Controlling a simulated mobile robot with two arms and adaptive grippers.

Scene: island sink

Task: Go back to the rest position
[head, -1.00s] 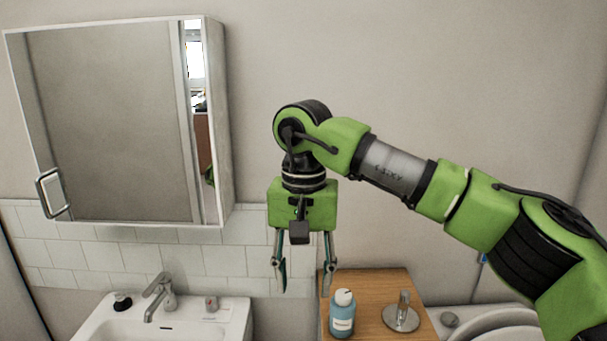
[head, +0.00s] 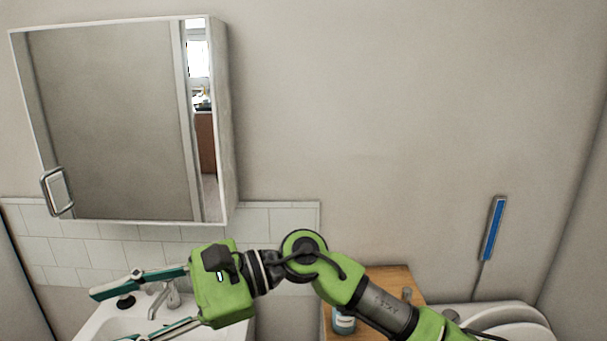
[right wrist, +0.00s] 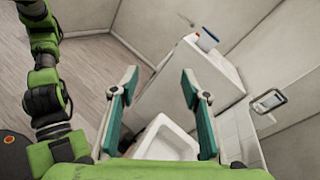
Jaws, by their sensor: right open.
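My right gripper (head: 115,315) is open and empty. In the head view its arm comes in from the lower right, and its fingers point left in front of the sink. In the right wrist view the two teal-padded fingers (right wrist: 160,82) stand wide apart with nothing between them. My left gripper is in no view.
The white sink (head: 95,325) and faucet (head: 172,298) lie behind the right gripper. A mirrored wall cabinet (head: 120,120) hangs above. A blue bottle (head: 343,325) on a wooden top (head: 390,275) is partly hidden by my arm. A toilet (head: 520,312) is at right.

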